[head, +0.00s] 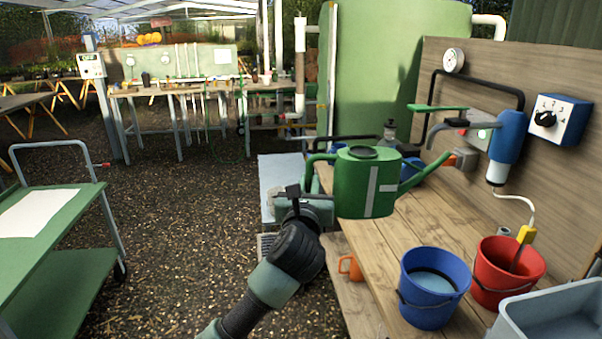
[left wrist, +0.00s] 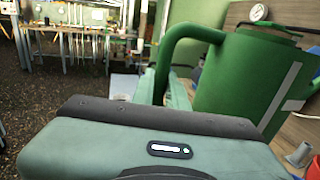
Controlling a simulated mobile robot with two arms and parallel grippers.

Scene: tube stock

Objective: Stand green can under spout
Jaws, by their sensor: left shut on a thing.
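The green watering can (head: 382,202) has a pale vertical stripe and a spout pointing right. My left gripper (head: 297,191) is shut on its handle at the can's left side. The can is roughly upright and appears held over the left part of the wooden bench (head: 400,235). The grey curved spout (head: 447,126) juts from the back panel beneath a green lever, right of and behind the can. My right gripper is not in view.
A blue bucket (head: 425,308) and a red bucket (head: 500,297) stand at the bench's front right, beside a grey tub (head: 550,323). A dark bottle (head: 390,131) stands behind the can. An orange mug (head: 352,268) sits low by the bench's left edge.

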